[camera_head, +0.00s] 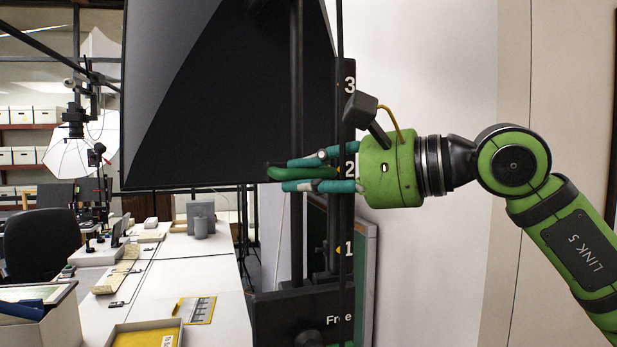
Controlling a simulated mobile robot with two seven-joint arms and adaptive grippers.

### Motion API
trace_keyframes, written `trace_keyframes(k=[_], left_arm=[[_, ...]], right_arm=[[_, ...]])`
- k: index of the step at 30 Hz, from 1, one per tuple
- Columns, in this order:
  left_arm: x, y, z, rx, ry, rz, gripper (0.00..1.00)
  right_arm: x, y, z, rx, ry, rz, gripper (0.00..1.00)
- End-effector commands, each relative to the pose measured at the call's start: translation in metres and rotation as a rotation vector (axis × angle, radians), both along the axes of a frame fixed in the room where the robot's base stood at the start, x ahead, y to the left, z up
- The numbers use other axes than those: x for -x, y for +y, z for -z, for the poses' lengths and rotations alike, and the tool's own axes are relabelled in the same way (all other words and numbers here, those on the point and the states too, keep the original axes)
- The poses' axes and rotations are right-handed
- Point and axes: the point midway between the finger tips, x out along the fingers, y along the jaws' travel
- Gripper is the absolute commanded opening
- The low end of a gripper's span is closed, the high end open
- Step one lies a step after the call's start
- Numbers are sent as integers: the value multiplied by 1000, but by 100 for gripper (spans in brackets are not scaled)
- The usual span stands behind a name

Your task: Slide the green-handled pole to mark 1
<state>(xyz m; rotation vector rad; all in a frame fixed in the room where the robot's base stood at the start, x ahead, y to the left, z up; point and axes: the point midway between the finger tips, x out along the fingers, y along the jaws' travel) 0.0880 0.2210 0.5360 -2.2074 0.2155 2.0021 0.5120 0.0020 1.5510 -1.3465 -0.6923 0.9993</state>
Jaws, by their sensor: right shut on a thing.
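The black pole stand (345,290) carries marks 3, 2 and 1 from top to bottom, with "Free" at its base. Mark 1 (348,250) is clear to see. The green handle (290,173) sits near the height of mark 2 (349,169). My right gripper (298,172) comes in from the right and is shut on the green handle, with teal fingers above and below it. A large dark panel (225,110) hangs beside the pole, its lower edge just below the handle's height. My left gripper is not in view.
A white table (200,265) with a yellow-lined tray (145,335), a ruler card (195,309) and small devices is at the lower left. A black chair (40,243) and an umbrella light (85,150) stand farther left. A white wall is behind my right arm.

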Motion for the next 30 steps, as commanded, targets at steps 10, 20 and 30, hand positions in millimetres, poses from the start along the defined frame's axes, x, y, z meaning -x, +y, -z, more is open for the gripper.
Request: trace_keyframes(k=[10,20,30], left_arm=[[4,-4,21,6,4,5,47],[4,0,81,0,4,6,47],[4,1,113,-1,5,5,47]], right_arm=[[0,2,24,-2,6,-3,0],[0,2,92,2,11,-5,0],[1,2,129,2,10,-6,0]])
